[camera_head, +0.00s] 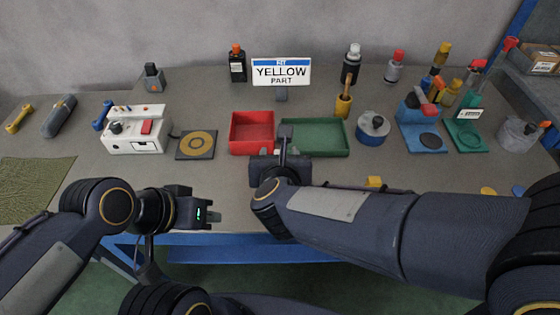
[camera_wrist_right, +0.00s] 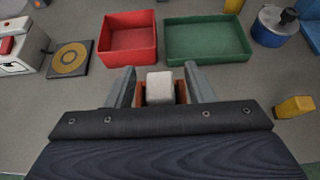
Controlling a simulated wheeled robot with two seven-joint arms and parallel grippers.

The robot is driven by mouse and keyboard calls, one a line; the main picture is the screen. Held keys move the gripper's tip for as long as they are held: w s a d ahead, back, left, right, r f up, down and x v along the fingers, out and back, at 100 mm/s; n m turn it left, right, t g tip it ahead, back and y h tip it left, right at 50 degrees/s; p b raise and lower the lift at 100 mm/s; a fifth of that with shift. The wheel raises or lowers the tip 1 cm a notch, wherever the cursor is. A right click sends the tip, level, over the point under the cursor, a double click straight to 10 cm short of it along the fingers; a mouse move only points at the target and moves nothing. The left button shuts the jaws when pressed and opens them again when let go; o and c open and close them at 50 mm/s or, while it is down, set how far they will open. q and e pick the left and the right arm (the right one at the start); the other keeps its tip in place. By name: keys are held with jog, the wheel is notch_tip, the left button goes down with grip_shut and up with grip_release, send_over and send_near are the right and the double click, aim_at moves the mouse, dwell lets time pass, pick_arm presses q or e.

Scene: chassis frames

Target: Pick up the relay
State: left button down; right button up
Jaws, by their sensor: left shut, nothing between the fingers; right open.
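A small pale block (camera_wrist_right: 160,87) lies on the table between the fingers of my right gripper (camera_wrist_right: 161,80) in the right wrist view. The fingers are open, one on each side of it; I cannot tell whether they touch it. In the head view my right gripper (camera_head: 282,147) hides this block. A small yellow block (camera_wrist_right: 294,106) lies to the right of that gripper; it also shows in the head view (camera_head: 374,182). Nothing visible labels either block as the relay. My left gripper (camera_head: 212,216) is shut and empty near the table's front edge.
A red tray (camera_head: 252,149) and a green tray (camera_head: 330,151), both empty, sit just beyond my right gripper. A white device (camera_head: 134,145) and a dark pad (camera_head: 183,154) stand left. A "KIT YELLOW PART" sign (camera_head: 282,84) stands behind. Tools and bottles crowd the right.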

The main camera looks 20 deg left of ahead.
jog(key=shift+w+a+f, duration=0.1)
jog(key=shift+w+f, duration=0.15)
jog(key=shift+w, duration=0.2)
grip_shut()
